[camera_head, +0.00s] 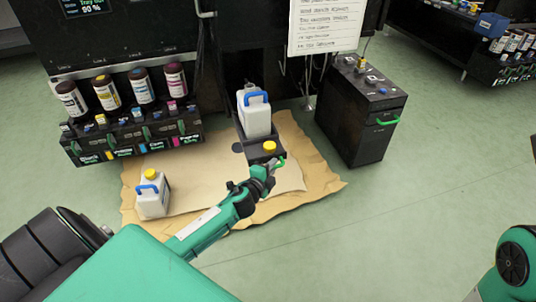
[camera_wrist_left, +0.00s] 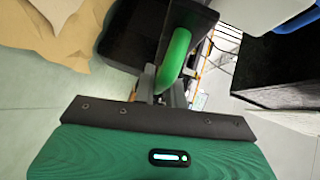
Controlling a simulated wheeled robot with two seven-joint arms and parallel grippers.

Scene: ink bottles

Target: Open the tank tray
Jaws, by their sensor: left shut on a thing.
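The black tank tray (camera_head: 259,157) sticks out from the dark cabinet over the brown sheet, in the head view. A white jug (camera_head: 254,118) with a blue handle stands on it, with a yellow cap (camera_head: 269,147) at the tray's front. My left gripper (camera_head: 268,170) is at the front of the tray, shut on its green handle (camera_head: 281,163). In the left wrist view the green handle (camera_wrist_left: 175,58) rises from between my fingers (camera_wrist_left: 158,88), and the dark tray (camera_wrist_left: 133,33) lies behind it. My right gripper is out of view.
A second white jug (camera_head: 153,196) stands on the brown sheet (camera_head: 315,185) at the left. A rack (camera_head: 130,137) holds several ink bottles. A black cart (camera_head: 362,115) with a green handle stands at the right. The floor at right front is clear.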

